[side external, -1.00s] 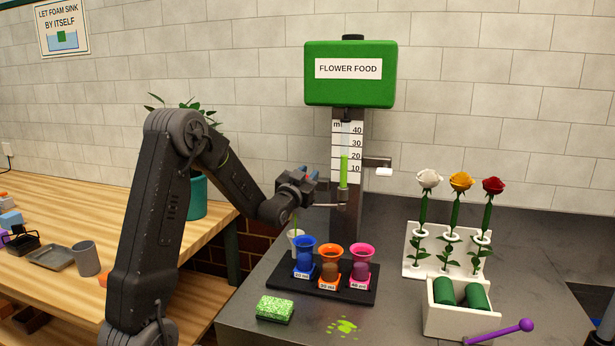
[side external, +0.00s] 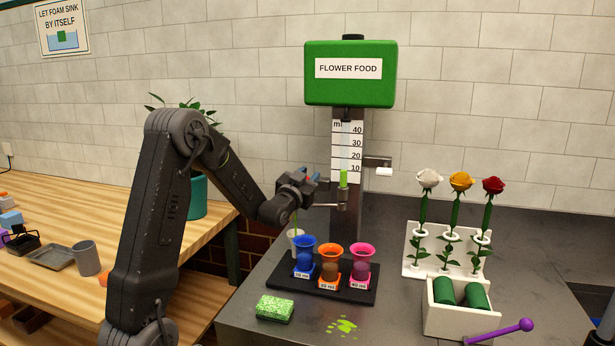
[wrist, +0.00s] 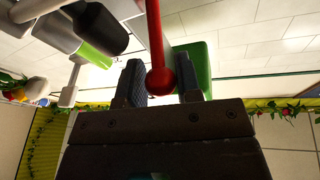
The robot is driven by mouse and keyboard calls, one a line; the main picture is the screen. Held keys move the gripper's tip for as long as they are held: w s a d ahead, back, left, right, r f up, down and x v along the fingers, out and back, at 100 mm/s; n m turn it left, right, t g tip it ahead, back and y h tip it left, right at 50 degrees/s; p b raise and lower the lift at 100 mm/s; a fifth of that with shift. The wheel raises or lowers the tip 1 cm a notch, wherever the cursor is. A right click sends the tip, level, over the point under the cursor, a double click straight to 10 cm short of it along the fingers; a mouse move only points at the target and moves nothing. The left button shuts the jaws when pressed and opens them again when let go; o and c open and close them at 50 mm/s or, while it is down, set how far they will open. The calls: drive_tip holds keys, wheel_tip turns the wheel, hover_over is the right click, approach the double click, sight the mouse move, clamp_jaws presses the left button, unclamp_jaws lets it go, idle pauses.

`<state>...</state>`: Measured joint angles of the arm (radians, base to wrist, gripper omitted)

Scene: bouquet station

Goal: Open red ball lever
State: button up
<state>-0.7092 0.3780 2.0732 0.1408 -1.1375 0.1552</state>
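The red ball lever (wrist: 160,80) shows in the wrist view as a red rod ending in a ball. My gripper (wrist: 161,84) has its two dark fingers on either side of the ball, which fills the gap between them. In the side view my gripper (side external: 304,182) is beside the lower end of the measuring tube, and only a small bit of red shows. The green liquid (side external: 343,178) in the tube stands near the 10 mark.
The green flower food tank (side external: 350,90) is above the scale. A black tray (side external: 350,294) holds blue, orange and pink vases in front. A green sponge (side external: 275,309) and a green spill (side external: 342,326) lie on the counter. Roses stand in a white rack (side external: 417,247) at right.

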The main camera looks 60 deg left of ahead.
drive_tip(key=o, duration=0.4)
drive_tip(key=shift+r, duration=0.1)
drive_tip(key=v, duration=1.3)
drive_tip(key=shift+s+d+f, duration=0.2)
drive_tip(key=shift+s+f, duration=0.05)
